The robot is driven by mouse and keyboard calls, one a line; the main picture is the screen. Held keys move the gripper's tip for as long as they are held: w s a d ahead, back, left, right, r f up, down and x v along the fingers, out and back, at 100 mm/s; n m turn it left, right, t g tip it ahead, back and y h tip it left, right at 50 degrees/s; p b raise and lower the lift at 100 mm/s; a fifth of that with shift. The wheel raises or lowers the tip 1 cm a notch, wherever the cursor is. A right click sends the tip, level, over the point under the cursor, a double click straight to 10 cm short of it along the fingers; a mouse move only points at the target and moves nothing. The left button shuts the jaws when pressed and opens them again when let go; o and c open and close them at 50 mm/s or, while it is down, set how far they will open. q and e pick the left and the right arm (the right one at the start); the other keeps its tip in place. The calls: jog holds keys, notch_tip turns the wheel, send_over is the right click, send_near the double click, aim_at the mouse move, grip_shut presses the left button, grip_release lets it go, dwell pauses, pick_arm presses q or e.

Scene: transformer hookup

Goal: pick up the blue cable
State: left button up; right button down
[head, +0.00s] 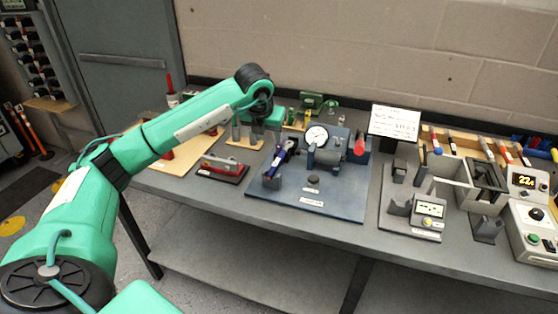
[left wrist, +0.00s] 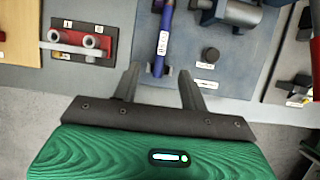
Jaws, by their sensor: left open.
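A slim blue piece (head: 281,157), which appears to be the blue cable, rests on the blue board (head: 335,208) near its left side. It also shows in the left wrist view (left wrist: 162,45), running up the picture, with dark parts on it and a small white label. My left gripper (head: 266,134) hangs from the green arm behind and above that side of the board. In the left wrist view its two fingers (left wrist: 158,78) are apart and empty, and the near end of the blue piece shows between them, beyond the tips. My right gripper is in neither view.
The blue board also carries a round gauge (head: 316,137) and a dark knob (head: 313,180). A red fixture (head: 222,167) stands to its left. A small meter (head: 430,209) and a control box (head: 530,232) stand to its right. The table's front strip is clear.

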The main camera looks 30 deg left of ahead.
pick_arm(q)
jog(key=p, duration=0.2)
send_over(277, 161)
jog(key=s, duration=0.3)
notch_tip(277, 161, down, 7)
jog(key=shift+f, duration=0.2)
jog(key=shift+w+d+f+p, duration=0.15)
jog(key=shift+w+f+p, duration=0.15)
jog(key=shift+f, duration=0.1)
jog(key=p+x, duration=0.1)
jog(key=x, duration=0.2)
jog(key=shift+w+d+f+p, duration=0.1)
jog(key=shift+w+f+p, duration=0.05)
jog(key=shift+f+p, duration=0.15)
jog(key=shift+w+f, duration=0.15)
jog(key=shift+f, duration=0.25)
jog(key=shift+c, duration=0.2)
grip_shut()
